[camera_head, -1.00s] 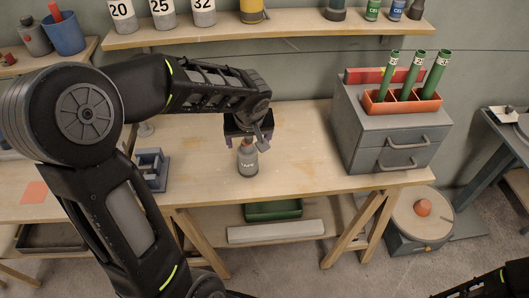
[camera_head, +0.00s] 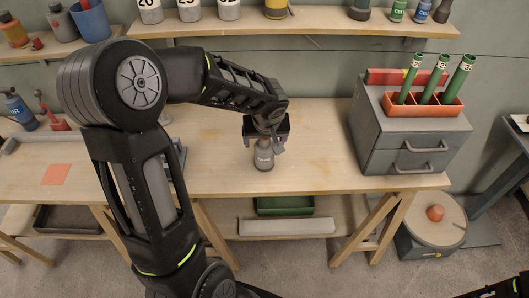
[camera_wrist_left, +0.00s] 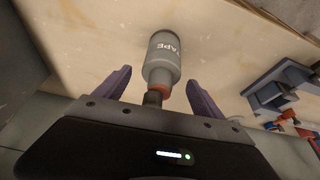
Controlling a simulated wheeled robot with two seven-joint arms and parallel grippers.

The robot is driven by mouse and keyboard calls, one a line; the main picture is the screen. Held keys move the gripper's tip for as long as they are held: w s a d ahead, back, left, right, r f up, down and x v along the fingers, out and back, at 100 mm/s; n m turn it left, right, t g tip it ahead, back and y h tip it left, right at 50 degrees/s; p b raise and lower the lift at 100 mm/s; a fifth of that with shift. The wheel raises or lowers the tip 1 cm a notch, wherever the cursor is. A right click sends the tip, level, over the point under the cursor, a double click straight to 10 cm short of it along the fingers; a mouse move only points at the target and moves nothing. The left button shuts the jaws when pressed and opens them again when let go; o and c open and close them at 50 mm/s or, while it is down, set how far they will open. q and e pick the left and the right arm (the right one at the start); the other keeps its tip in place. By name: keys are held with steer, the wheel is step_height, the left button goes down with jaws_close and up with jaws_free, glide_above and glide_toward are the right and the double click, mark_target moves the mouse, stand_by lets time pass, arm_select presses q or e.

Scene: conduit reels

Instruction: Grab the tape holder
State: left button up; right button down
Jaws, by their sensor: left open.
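The tape holder is a grey bottle-shaped piece (camera_head: 264,159) with a white label, upright on the wooden workbench (camera_head: 320,150). In the left wrist view the holder (camera_wrist_left: 162,62) reads TAPE and has an orange ring and a dark neck towards the palm. My left gripper (camera_head: 265,139) is right above it, open, and hides its top in the head view. In the left wrist view the two purple fingers of my left gripper (camera_wrist_left: 160,76) are on either side of the holder's neck end, with gaps visible. My right gripper is not in view.
A grey drawer cabinet (camera_head: 393,158) with an orange rack of green tubes (camera_head: 436,104) stands to the right on the bench. A blue-grey fixture (camera_wrist_left: 272,92) is to the holder's right in the wrist view. The bench around the holder is clear.

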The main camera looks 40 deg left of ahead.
arm_select(q)
steer(key=x, duration=0.3)
steer(key=shift+w+a+f, duration=0.15)
steer(key=shift+f, duration=0.2)
steer(key=shift+c, duration=0.2)
steer(key=c, duration=1.6)
steer(key=shift+r, duration=0.1)
steer(key=shift+c, duration=0.2)
step_height(320, 180, up, 10)
